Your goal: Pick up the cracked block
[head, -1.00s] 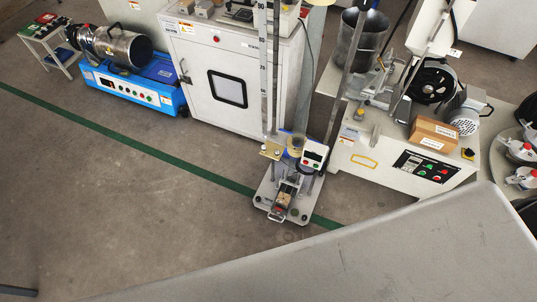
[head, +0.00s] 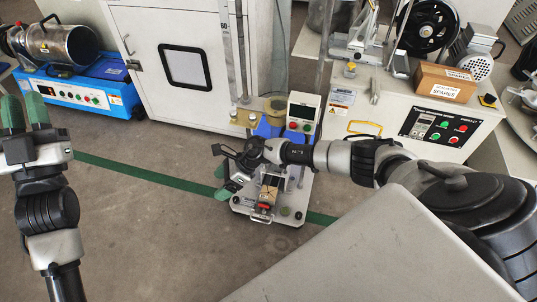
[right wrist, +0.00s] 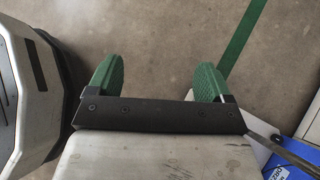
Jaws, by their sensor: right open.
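A small tan block (head: 269,191) sits in the holder at the front of a drop tester's grey base plate (head: 241,205) in the head view. A dark mark shows on its top, too small to confirm as a crack. My right gripper (head: 221,182) is just left of the tester, apart from the block, with its green fingers spread. In the right wrist view, the right gripper (right wrist: 158,82) is open and empty over bare floor; the block is not visible there. My left gripper (head: 25,113) is raised at the far left, holding nothing visible; its finger gap is unclear.
The tester's tall column stands behind the block. A white cabinet (head: 150,70) and a blue machine (head: 90,90) are behind to the left. A white machine with a SPARES box (head: 444,82) is at right. A grey surface (head: 350,255) fills the lower right. Floor at left is clear.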

